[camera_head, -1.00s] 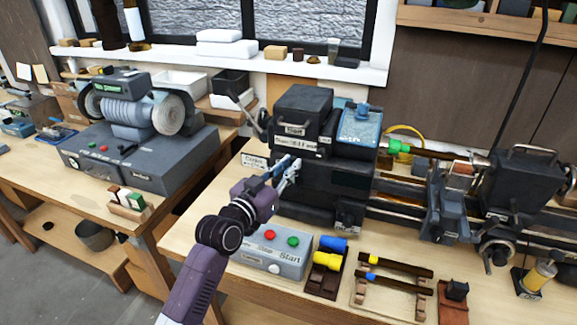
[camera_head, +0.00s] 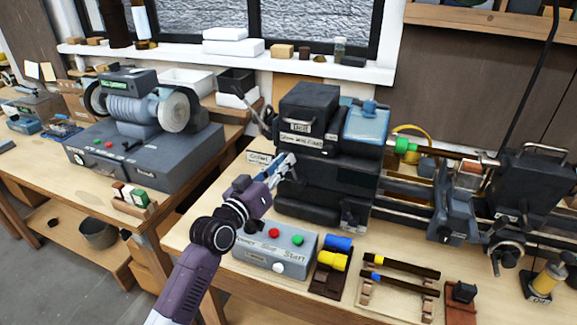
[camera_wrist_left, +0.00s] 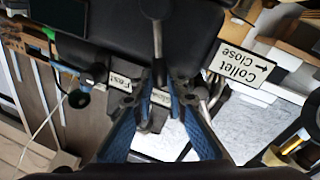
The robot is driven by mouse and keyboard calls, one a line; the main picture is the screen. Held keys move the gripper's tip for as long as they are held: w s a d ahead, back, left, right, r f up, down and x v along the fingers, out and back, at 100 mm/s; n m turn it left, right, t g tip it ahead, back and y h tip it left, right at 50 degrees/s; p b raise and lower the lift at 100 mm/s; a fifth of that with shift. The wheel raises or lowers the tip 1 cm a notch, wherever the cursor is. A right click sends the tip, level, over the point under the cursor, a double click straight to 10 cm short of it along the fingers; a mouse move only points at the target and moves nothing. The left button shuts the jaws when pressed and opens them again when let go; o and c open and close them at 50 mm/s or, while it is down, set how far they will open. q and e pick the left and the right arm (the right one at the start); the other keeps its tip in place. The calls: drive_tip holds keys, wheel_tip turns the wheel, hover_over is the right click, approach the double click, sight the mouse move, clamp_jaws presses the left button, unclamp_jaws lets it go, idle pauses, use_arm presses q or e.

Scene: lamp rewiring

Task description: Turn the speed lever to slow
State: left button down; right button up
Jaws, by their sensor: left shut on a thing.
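The black lathe headstock (camera_head: 315,180) carries a white speed label (camera_head: 301,140) on its front. My left gripper (camera_head: 287,162) is at the left part of this front, just below the label. In the left wrist view, its blue fingers (camera_wrist_left: 157,80) come together on the speed lever (camera_wrist_left: 157,42), a thin rod with a rounded end. Small "Fast" (camera_wrist_left: 122,78) and "Slow" (camera_wrist_left: 160,97) labels lie by the fingers, the second partly hidden. The fingers hide the lever in the head view, and its exact setting cannot be told. My right gripper is out of view.
A "Collet Close" sign (camera_head: 258,157) and a collet lever (camera_head: 254,119) are close on the gripper's left. A grey Stop/Start box (camera_head: 272,250) lies in front, beside blue and yellow parts (camera_head: 334,252). A bench grinder (camera_head: 140,135) stands on the left bench.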

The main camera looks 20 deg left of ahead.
use_arm(q)
drive_tip(key=shift+a+f+n+b, duration=0.25)
drive_tip(key=shift+a+n, duration=0.15)
drive_tip(key=shift+n, duration=0.25)
drive_tip(key=shift+a+f+n+b, duration=0.2)
drive_tip(key=shift+a+n, duration=0.2)
drive_tip(key=shift+n, duration=0.25)
drive_tip(key=c, duration=1.9)
unclamp_jaws()
drive_tip(key=shift+s, duration=0.1)
drive_tip(key=v, duration=1.1)
drive_tip(key=shift+s+f, duration=0.25)
drive_tip(key=shift+s, duration=0.15)
drive_tip(key=shift+a, duration=0.1)
